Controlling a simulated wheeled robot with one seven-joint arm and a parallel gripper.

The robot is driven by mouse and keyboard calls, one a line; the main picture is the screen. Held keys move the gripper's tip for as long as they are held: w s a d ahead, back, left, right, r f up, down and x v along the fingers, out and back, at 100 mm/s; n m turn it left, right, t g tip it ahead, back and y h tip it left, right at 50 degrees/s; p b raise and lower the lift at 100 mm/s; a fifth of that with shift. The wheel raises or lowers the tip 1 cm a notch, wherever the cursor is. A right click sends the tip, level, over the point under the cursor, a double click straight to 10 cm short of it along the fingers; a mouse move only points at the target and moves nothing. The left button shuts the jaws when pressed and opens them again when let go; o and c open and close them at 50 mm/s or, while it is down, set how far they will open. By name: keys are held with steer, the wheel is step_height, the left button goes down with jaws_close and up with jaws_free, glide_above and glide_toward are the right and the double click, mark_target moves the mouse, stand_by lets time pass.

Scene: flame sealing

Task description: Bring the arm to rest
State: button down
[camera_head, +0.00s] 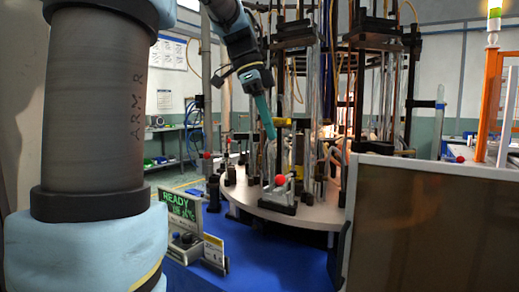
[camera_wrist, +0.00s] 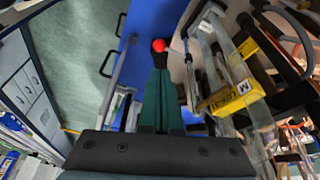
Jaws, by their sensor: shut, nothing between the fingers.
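My gripper (camera_head: 271,135) reaches down from the upper middle of the head view. Its teal fingers are shut together and hold nothing. They are in front of the round sealing station, above a red ball knob (camera_head: 280,180) at the front of the round table. In the wrist view my gripper (camera_wrist: 159,75) shows as two teal fingers side by side and closed. A red ball knob (camera_wrist: 158,45) appears just beyond their tips; I cannot tell the gap between them.
A round table (camera_head: 310,212) carries upright posts and clamps close around my gripper. A READY display (camera_head: 180,207) stands on the blue base at its left. A brown panel (camera_head: 430,230) fills the lower right. A yellow label (camera_wrist: 238,97) is right of the fingers. Open floor lies left.

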steer(key=s+a+f+n+t+y+p, duration=0.1)
steer(key=s+a+f+n, duration=0.1)
steer(key=a+f+n, duration=0.2)
steer(key=s+a+f+n+t+y+p, duration=0.1)
steer(key=s+a+f+n+p, duration=0.1)
steer(key=a+f+n, duration=0.3)
steer(key=s+a+f+n+t+y+p, duration=0.1)
steer(key=s+a+f+n, duration=0.2)
steer(key=f+n, duration=0.8)
steer(key=shift+s+a+f, duration=0.15)
steer(key=shift+a+f, duration=0.9)
steer(key=shift+f, duration=1.5)
